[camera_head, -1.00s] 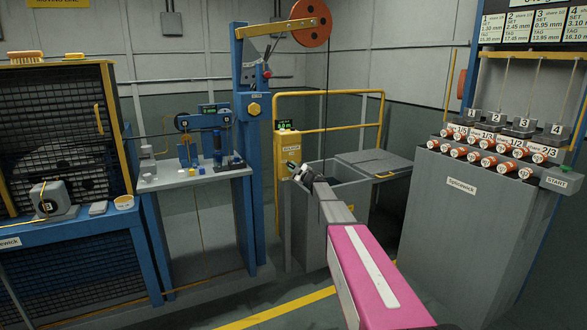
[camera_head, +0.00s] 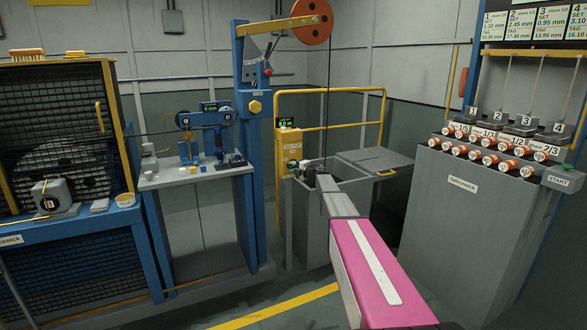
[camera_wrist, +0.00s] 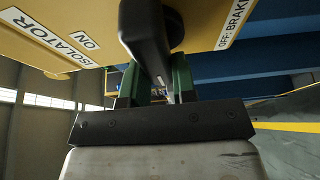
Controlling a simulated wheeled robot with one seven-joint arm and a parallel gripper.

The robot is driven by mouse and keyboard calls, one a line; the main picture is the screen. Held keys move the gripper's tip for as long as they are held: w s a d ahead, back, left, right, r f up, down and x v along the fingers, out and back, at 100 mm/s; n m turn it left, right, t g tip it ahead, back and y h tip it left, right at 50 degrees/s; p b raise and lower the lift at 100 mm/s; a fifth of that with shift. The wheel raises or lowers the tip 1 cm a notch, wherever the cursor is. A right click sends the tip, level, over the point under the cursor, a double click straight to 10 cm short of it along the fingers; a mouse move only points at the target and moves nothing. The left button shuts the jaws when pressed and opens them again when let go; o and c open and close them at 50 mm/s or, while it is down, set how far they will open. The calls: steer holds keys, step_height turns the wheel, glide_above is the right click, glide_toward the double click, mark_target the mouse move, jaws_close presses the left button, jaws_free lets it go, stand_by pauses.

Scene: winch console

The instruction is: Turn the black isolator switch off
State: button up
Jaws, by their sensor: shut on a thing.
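The black isolator switch (camera_wrist: 147,38) shows large at the top of the wrist view as a bar-shaped handle on a yellow panel (camera_wrist: 105,20). The panel reads ISOLATOR and ON on the left and OFF and BRAKE on the right. The handle runs steeply in the picture, between the ON and OFF labels. My gripper (camera_wrist: 156,84) has its green fingers on either side of the handle's lower end and is shut on it. In the head view, my gripper (camera_head: 308,171) is at the yellow winch console (camera_head: 289,146); the switch is too small to make out there.
A yellow rail (camera_head: 330,91) rises behind the console. A grey open bin (camera_head: 340,172) stands close to my arm. A blue post (camera_head: 247,130) and workbench (camera_head: 190,176) are on the left, a grey cabinet (camera_head: 465,215) on the right.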

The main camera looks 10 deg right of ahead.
stand_by(0.4)
steer(key=o, duration=0.9)
steer(key=shift+s, duration=0.1)
steer(key=v, duration=1)
steer(key=shift+s+d, duration=0.15)
steer(key=shift+s, duration=0.05)
